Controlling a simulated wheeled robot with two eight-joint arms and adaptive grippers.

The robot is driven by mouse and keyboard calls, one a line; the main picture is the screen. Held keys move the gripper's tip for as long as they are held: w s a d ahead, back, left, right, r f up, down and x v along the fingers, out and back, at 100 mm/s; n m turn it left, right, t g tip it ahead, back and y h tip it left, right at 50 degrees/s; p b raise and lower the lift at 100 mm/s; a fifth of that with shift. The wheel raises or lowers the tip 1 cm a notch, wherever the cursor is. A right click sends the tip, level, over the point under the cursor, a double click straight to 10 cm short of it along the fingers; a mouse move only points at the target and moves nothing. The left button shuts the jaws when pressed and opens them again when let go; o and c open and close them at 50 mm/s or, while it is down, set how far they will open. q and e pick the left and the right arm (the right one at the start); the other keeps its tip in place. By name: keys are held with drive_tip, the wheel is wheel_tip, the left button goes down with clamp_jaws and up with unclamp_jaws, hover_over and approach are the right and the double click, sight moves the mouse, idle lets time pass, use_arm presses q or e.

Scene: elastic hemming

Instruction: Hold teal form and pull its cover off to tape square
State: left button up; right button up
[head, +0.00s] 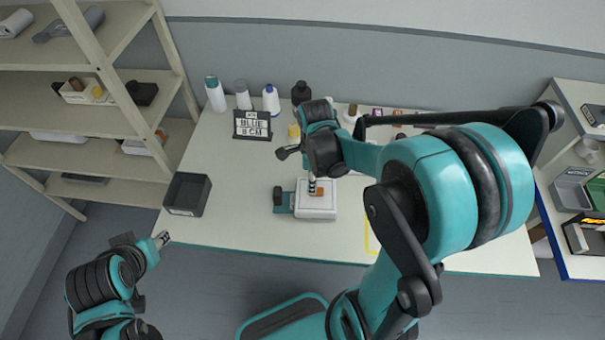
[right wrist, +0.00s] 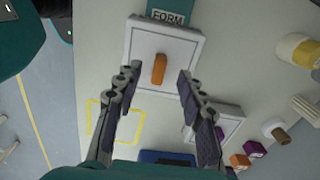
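The teal form (head: 283,203) sits near the front middle of the table; in the right wrist view only its end labelled FORM (right wrist: 167,17) shows. Its white square cover (head: 316,211) has an orange knob on top (right wrist: 159,68). My right gripper (right wrist: 156,76) is open, pointing down over the cover, with its fingers apart on either side of the knob and not visibly touching it. The yellow tape square (right wrist: 117,119) is bare on the table beside the form. My left gripper (head: 162,239) is off the table's front left corner, away from the form; its opening is too small to tell.
In the right wrist view, a white piece with a purple knob (right wrist: 220,126) lies close by. My right arm hides much of the table's right.

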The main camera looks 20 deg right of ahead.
sight(316, 196)
wheel_tip(316, 196, down, 4)
drive_tip(key=shift+w+f+b, duration=0.15)
drive_tip(key=shift+f+b, duration=0.05)
drive_tip(key=shift+b, duration=0.45)
drive_tip(key=shift+f, duration=0.65)
clamp_jaws()
unclamp_jaws()
drive_tip(key=shift+r, duration=0.1)
